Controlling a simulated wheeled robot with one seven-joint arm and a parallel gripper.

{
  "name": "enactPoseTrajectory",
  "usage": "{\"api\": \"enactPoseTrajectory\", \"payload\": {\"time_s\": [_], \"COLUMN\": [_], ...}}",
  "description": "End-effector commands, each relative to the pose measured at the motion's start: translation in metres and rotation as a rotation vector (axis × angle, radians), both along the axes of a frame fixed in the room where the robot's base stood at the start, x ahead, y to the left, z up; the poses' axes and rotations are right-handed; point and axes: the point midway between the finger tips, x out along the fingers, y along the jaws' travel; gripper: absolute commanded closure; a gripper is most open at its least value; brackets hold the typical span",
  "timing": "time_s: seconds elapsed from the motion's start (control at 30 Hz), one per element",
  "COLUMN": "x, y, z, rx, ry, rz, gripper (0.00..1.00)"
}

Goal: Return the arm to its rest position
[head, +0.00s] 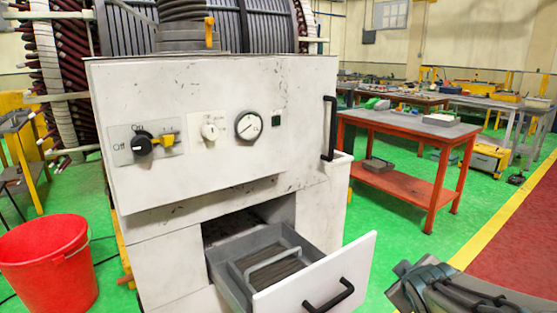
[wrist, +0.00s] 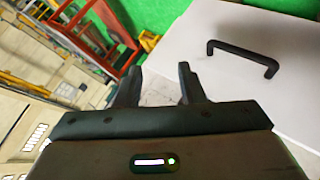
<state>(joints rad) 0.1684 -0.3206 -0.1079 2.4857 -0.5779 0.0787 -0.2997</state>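My gripper (wrist: 158,84) shows in the wrist view with its two dark fingers apart and nothing between them. A white panel with a black bar handle (wrist: 243,57) lies beyond and to the right of the fingers, apart from them. Part of my arm (head: 465,291) shows at the lower right of the head view, to the right of the pulled-out drawer (head: 315,274). The drawer's black handle (head: 329,297) is free, with nothing holding it. A grey tray-like insert with a bar across it sits inside the drawer.
The white cabinet (head: 190,85) with knobs and a gauge stands in the centre. A red bucket (head: 48,265) is at the left. An orange workbench (head: 410,123) stands behind at the right. Green floor (head: 395,230) is clear between cabinet and bench.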

Motion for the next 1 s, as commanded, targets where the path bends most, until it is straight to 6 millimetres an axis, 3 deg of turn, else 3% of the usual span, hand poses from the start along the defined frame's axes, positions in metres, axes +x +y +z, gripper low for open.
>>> {"api": "enactPoseTrajectory", "payload": {"time_s": [0.03,0.3,0.5,0.67,1.0], "x": [-0.01,-0.085,-0.127,-0.137,-0.137], "y": [0.009,0.071,0.108,0.116,0.116], "z": [0.019,0.043,0.054,0.055,0.054], "rx": [0.061,0.403,0.539,0.568,0.568], "ry": [0.037,0.322,0.484,0.528,0.528], "rz": [-0.054,-0.343,-0.449,-0.472,-0.473], "gripper": [0.64,0.64,0.64,0.64,0.64]}}
